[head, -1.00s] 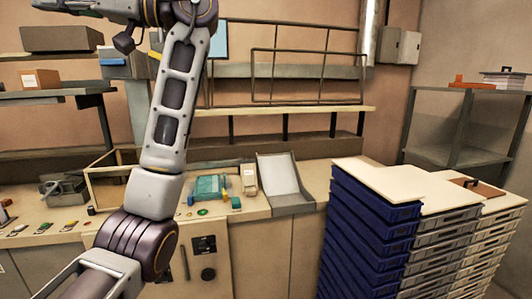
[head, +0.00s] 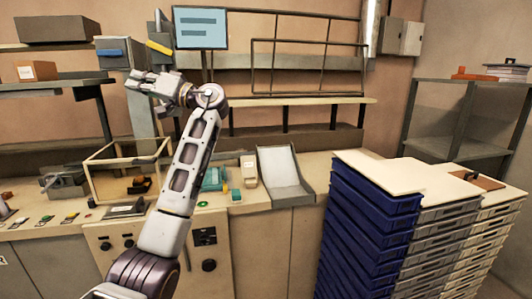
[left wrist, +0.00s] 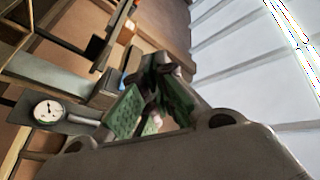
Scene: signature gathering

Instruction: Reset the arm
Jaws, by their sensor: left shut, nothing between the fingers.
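My left arm (head: 190,165) rises from the bottom of the head view and bends at a joint above the counter. Its forearm points away to the upper left. My left gripper (head: 137,82) is at its far end, small in the picture, in front of the back wall and above the counter. In the left wrist view the left gripper (left wrist: 158,72) shows its green-padded fingers drawn together, with no object held. My right gripper is not in view.
A counter holds an open wooden-framed box (head: 95,180), a teal device (head: 213,179) and a grey sloped tray (head: 283,172). Stacked blue crates (head: 365,220) stand at the right. A blue-and-grey screen (head: 200,28) stands behind the arm. A round gauge (left wrist: 48,111) shows in the wrist view.

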